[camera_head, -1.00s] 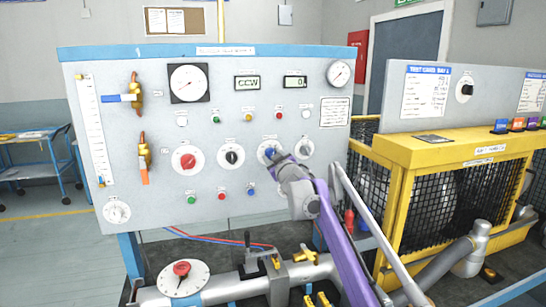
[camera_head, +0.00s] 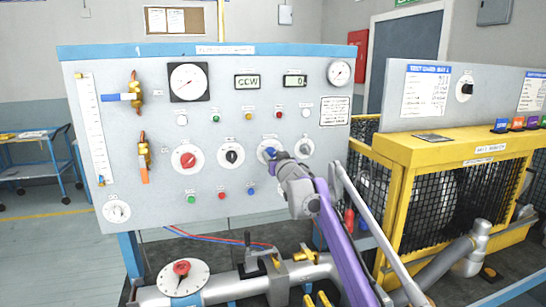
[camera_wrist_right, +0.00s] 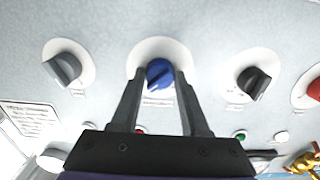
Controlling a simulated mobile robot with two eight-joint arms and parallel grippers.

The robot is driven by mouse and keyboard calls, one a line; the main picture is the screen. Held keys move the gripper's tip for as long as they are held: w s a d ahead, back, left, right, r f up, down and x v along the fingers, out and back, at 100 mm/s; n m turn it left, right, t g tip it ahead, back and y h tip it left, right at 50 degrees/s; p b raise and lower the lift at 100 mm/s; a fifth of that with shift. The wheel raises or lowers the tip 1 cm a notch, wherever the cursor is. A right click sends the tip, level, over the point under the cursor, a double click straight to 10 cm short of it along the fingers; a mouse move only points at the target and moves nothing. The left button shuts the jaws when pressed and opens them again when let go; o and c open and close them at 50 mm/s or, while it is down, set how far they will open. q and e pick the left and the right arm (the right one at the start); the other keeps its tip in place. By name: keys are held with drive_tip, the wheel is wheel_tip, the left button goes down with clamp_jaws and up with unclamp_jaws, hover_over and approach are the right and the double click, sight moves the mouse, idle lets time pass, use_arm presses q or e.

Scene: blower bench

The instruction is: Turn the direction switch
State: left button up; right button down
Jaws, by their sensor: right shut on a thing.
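A blue rotary knob (camera_head: 268,152), apparently the direction switch, sits on a round white plate in the lower knob row of the grey panel. It also shows in the right wrist view (camera_wrist_right: 159,74), its grip bar tilted. My right gripper (camera_head: 276,157) reaches it from the front right. Its two dark fingers are shut on the blue knob, one on each side. A display (camera_head: 247,82) at the top of the panel reads CCW. The gripper partly covers the knob in the head view. My left gripper is not in view.
Small buttons lie above and below. A yellow cage (camera_head: 430,150) stands at the right.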

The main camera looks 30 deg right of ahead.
drive_tip(key=shift+c, duration=2)
unclamp_jaws()
drive_tip(key=shift+s, duration=0.1)
drive_tip(key=b+v, duration=0.2)
drive_tip(key=v, duration=0.8)
drive_tip(key=shift+s, duration=0.35)
drive_tip(key=s+a+f+n+g+y+p, duration=0.1)
drive_tip(key=s+a+f+g, duration=0.3)
drive_tip(key=s+a+f, duration=0.4)
drive_tip(key=s+a+f+n+g+y+p, duration=0.1)
drive_tip(key=s+a+f+g, duration=0.3)
drive_tip(key=s+f, duration=1.2)
drive_tip(key=s+a+f+g+y+p, duration=0.1)
drive_tip(key=s+a+f+g, duration=0.3)
drive_tip(key=s+a+f, duration=0.8)
drive_tip(key=shift+s+a+f+n+y+p, duration=0.15)
drive_tip(key=shift+s+n+y+p, duration=0.25)
drive_tip(key=shift+s+y, duration=0.3)
